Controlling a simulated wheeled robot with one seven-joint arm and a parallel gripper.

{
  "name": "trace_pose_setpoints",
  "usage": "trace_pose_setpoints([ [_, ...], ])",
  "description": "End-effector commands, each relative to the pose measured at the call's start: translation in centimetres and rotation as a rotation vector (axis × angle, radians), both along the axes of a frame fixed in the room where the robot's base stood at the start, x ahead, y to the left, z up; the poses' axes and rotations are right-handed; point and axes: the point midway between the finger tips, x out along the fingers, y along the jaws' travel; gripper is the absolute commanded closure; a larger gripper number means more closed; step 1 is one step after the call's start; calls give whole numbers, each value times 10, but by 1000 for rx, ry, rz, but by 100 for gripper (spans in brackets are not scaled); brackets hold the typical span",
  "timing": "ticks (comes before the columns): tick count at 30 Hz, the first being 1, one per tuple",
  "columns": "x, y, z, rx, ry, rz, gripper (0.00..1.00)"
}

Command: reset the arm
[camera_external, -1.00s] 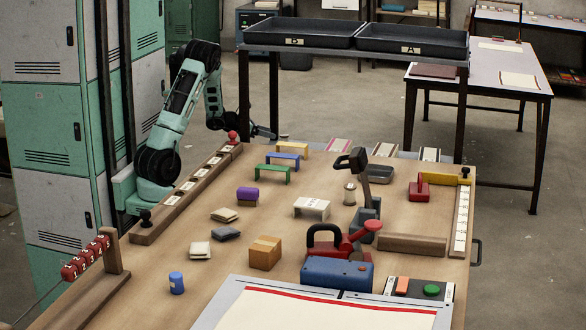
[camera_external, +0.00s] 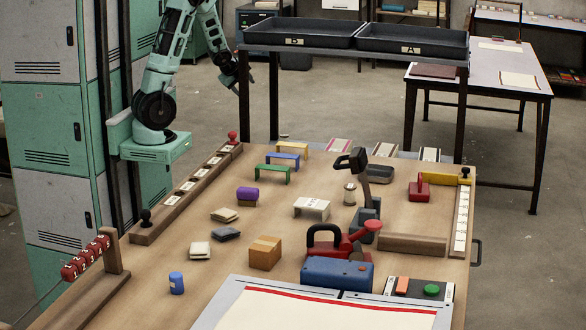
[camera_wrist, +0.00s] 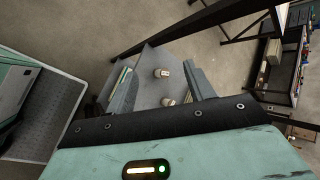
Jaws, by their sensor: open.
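My gripper (camera_external: 238,88) hangs in the air beyond the far left end of the workbench (camera_external: 150,262), in front of the left legs of the black shelf. It is open. In the wrist view the two fingers of my gripper (camera_wrist: 160,90) stand apart. Between and beyond them is a grey surface (camera_wrist: 158,62) with two small pale round items on it, apparently well away from the fingers. No object shows between the fingertips. My arm is folded upright above its mount at the left.
The black shelf (camera_external: 452,58) holds trays B (camera_external: 300,32) and A (camera_external: 410,40), right of my gripper. Green lockers (camera_external: 40,130) stand at the left.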

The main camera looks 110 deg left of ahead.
Motion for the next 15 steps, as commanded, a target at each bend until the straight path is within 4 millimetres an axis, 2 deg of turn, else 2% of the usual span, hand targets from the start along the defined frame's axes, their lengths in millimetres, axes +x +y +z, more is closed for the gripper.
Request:
trace_pose_setpoints([
  [1, -4, -12, 34, -51, -54, 116, 47],
  [5, -18, -47, 69, -189, -191, 452, 47],
  [9, -27, -92, 106, -325, -317, 803, 47],
  [15, -14, -166, 162, -498, -417, 1187, 47],
])
